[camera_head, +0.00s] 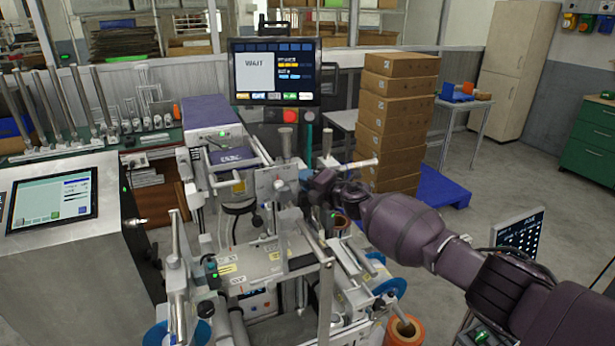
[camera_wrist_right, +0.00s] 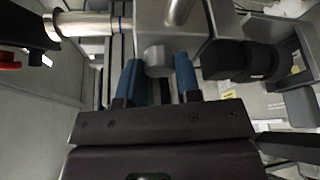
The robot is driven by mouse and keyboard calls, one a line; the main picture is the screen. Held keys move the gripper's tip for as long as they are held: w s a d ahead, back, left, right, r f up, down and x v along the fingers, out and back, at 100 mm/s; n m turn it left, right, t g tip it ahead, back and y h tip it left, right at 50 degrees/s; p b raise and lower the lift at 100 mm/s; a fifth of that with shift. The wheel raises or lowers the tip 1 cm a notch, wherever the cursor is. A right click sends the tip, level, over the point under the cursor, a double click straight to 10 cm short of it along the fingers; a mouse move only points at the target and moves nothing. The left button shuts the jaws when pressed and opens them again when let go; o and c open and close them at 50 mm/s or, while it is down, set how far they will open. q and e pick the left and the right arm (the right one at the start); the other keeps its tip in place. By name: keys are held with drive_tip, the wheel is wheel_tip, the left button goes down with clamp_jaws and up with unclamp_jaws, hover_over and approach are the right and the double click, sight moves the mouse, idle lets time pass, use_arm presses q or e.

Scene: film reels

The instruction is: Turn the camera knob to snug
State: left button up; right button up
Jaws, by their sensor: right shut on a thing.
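In the right wrist view, a short grey round knob (camera_wrist_right: 158,61) sits on the front of a grey metal block (camera_wrist_right: 203,20). My right gripper (camera_wrist_right: 159,72) has its two blue fingers on either side of this knob and is shut on it. Black cylindrical parts, possibly the camera (camera_wrist_right: 224,60), stick out to the right of the block. In the head view my right gripper (camera_head: 306,185) reaches in from the right to the upper middle of the machine (camera_head: 262,262); its fingertips and the knob are too small or hidden there. My left gripper is not in view.
A monitor (camera_head: 274,72) reading WAIT stands behind the machine. Metal posts and rollers crowd around my right gripper. A bright metal roller (camera_wrist_right: 85,25) lies left of it in the wrist view. Stacked boxes (camera_head: 395,125) stand behind my right arm. Open floor lies at right.

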idle(0.6)
drive_tip(key=o, duration=0.9)
drive_tip(key=shift+s+d, duration=0.1)
drive_tip(key=shift+v, duration=5.3)
